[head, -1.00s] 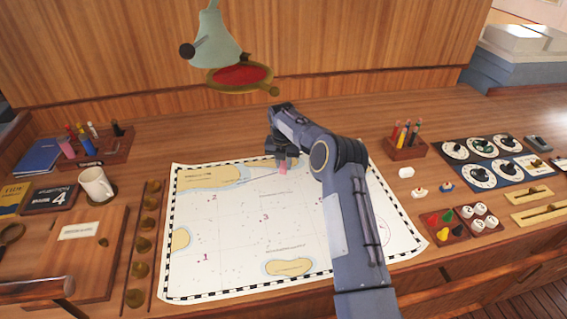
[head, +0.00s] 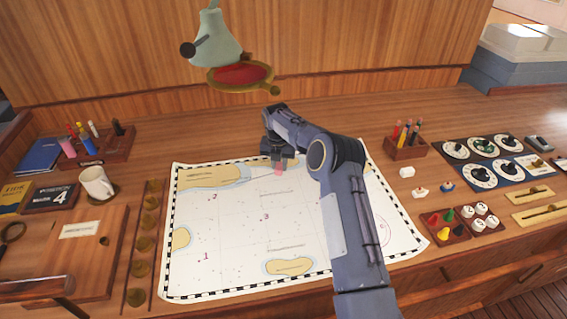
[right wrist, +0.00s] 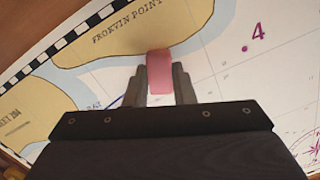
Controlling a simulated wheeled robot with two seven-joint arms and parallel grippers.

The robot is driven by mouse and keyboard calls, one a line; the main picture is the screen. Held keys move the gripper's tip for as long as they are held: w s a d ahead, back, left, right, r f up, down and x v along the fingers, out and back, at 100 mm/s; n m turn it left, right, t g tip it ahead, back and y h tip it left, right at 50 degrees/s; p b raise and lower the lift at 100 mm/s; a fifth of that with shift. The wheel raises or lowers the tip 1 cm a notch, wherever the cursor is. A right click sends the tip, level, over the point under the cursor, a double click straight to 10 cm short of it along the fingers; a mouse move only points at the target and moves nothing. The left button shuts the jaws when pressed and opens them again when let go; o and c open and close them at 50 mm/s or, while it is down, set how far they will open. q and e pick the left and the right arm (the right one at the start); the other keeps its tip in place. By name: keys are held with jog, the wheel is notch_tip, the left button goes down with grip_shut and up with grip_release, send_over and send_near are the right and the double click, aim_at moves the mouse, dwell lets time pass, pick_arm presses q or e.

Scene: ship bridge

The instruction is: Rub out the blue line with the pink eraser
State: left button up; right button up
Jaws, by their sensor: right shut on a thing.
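My right gripper (head: 279,163) is shut on the pink eraser (head: 278,171), over the upper middle of the white chart (head: 235,240). In the right wrist view the pink eraser (right wrist: 159,74) stands between the two fingers, its end at or close to the chart beside the tan land labelled Frokvin Point. Whether it touches the paper is hard to tell. The blue line (head: 252,180) shows thin and faint, running from the upper left island toward the eraser. A short dark blue piece of it shows left of the fingers in the right wrist view (right wrist: 117,101). My left gripper is out of view.
A mug (head: 97,182), a pen rack (head: 98,148) and a row of brass knobs stand left of the chart. A pencil box (head: 405,146), small pieces and a dial panel (head: 482,148) lie to the right. A bell-shaped lamp (head: 217,40) hangs above the back.

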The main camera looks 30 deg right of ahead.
aim_at(250, 179)
jog(key=shift+a+f, duration=0.1)
jog(key=shift+a, duration=0.3)
jog(key=shift+w+a, duration=0.15)
jog(key=shift+a, duration=1.1)
jog(key=shift+w+a, duration=0.1)
jog(key=shift+a, duration=1.1)
jog(key=shift+a, duration=0.1)
jog(key=shift+a, duration=1.1)
jog(key=shift+w+a, duration=0.1)
jog(key=shift+w+a, duration=0.1)
jog(key=shift+a, duration=1.1)
